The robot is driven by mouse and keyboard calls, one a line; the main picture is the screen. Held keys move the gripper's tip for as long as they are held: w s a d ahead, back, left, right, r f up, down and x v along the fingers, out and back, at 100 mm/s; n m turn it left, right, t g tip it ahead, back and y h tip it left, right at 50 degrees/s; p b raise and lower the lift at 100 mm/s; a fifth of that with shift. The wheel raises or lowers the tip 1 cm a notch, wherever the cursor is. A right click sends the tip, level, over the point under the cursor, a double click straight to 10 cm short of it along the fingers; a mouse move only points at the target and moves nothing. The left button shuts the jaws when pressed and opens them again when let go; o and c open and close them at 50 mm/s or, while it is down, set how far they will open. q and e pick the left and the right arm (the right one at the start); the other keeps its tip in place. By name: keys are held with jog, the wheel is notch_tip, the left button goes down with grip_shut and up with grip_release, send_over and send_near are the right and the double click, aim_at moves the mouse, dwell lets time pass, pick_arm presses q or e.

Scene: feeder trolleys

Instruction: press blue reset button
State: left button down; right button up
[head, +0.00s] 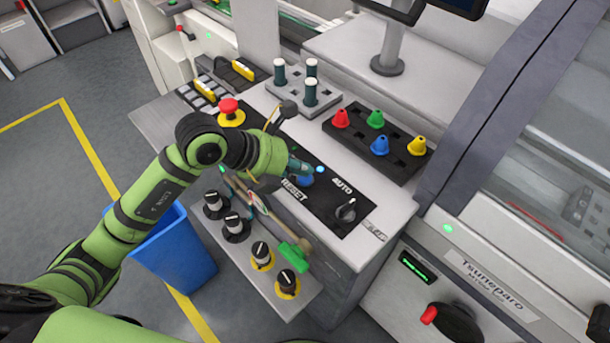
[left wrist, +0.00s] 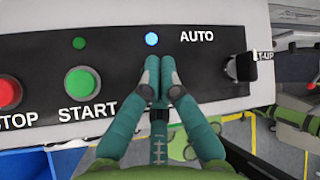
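The blue reset button (head: 305,181) sits on the black control panel (head: 325,217), with a white label beside it partly covered. My left gripper (head: 299,166) is right over it and hides part of it. In the left wrist view my left gripper (left wrist: 162,70) has its two teal fingers together at the tips, with nothing held. The blue button is hidden behind the fingers there. A small lit blue lamp (left wrist: 151,39) shows just beyond the tips. I cannot tell whether the tips touch the button. My right gripper is not in view.
The same panel has a green START button (left wrist: 84,83), a red STOP button (left wrist: 9,92) and a black AUTO selector knob (left wrist: 238,70). A red emergency stop (head: 230,109) stands farther back. A black tray (head: 360,138) with coloured cones lies behind the panel.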

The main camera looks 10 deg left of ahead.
aim_at(301, 178)
pick_arm(q)
jog(key=shift+f+b, duration=0.45)
jog(key=shift+f, duration=0.05)
dwell(0.3)
dwell(0.4)
jog(key=shift+r+p, duration=0.65)
jog(key=shift+r, duration=0.2)
jog(key=shift+r, duration=0.15)
notch_tip(301, 178, up, 5)
jog(key=p, duration=0.4)
dwell(0.4)
